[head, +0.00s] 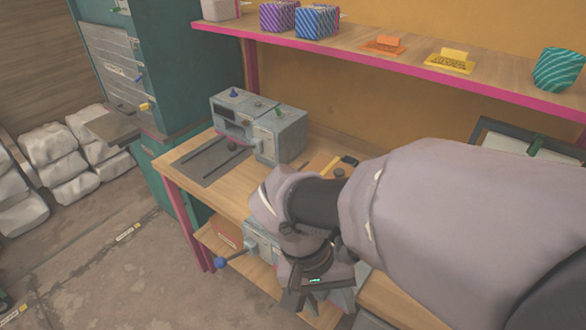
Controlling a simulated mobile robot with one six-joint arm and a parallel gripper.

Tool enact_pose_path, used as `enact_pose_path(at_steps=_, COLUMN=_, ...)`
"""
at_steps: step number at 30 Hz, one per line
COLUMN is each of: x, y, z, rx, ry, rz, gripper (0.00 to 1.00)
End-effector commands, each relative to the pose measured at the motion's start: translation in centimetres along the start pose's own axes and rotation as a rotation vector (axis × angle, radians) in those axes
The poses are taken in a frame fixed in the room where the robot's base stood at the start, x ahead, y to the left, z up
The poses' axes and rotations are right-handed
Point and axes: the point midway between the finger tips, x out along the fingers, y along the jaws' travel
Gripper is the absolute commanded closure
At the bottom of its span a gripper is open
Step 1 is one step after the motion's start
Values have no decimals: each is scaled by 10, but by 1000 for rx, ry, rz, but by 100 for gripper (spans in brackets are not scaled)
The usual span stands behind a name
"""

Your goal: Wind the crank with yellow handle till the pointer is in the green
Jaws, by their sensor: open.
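My gripper (312,300) is at the lower middle of the head view, in front of the workbench and close to its lower shelf. Its jaws are open, and I see nothing between them. I cannot make out a crank with a yellow handle for certain. A small yellow knob (144,106) sits on the front of the teal cabinet at the left. A yellow and black piece (348,161) lies on the bench, partly hidden behind my arm. No pointer or green zone can be made out.
A grey machine (280,135) stands on the bench (235,200). A blue-knobbed crank (220,263) sticks out from a grey box below. A pink-edged shelf (400,62) holds boxes and a teal cup (558,70). White sacks (75,150) lie left; the floor in front is open.

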Motion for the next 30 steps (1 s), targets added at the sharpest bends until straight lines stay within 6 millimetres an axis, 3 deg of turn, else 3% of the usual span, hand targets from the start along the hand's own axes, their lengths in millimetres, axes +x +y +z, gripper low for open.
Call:
enact_pose_path(at_steps=1, x=-16, y=17, z=6, rx=82, ry=55, rz=-131, gripper=50)
enact_pose_path(at_steps=4, x=-43, y=38, z=18, rx=220, ry=202, rz=-361, gripper=50)
enact_pose_path(at_steps=10, x=-76, y=62, z=27, rx=382, ry=465, rz=-560, gripper=50)
enact_pose_path(at_steps=30, x=-82, y=65, z=28, rx=402, ry=506, rz=-582, gripper=50)
